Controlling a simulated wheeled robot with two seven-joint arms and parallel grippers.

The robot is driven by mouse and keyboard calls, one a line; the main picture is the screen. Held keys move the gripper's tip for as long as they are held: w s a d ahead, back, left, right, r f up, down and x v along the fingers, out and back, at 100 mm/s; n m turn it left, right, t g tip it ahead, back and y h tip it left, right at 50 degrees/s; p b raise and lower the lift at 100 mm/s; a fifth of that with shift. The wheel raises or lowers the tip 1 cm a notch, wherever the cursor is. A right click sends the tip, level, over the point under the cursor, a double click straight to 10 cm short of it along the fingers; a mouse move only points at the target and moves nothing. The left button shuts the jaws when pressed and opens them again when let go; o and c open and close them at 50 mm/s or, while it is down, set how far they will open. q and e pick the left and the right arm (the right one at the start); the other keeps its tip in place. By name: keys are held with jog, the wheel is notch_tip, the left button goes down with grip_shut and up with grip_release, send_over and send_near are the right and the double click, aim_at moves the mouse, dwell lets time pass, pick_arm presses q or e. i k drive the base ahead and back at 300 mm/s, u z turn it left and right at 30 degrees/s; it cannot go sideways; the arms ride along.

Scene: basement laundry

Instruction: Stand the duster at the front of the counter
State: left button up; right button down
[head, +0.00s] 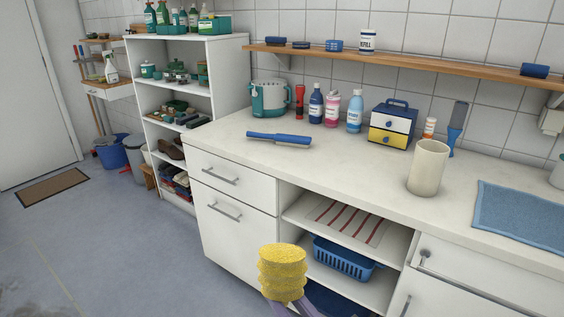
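A thing with a yellow, ribbed, fluffy head, which looks like the duster (283,270), is at the bottom centre of the head view, in front of the open shelves of the counter (225,134). Its head is up, above the floor and lower than the countertop. A purple-grey part shows just below the head and runs out of the picture's bottom edge. I cannot tell what holds it. Neither of my grippers can be made out.
A blue-handled brush (279,138) lies near the counter's front left. A cream cylindrical holder (428,167) stands to the right, beside a blue mat (520,218). The front middle of the countertop is clear.

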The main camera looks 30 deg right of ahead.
aim_at(342, 176)
jog(key=u, duration=0.45)
jog(key=i, duration=1.2)
jog(key=z, duration=2.15)
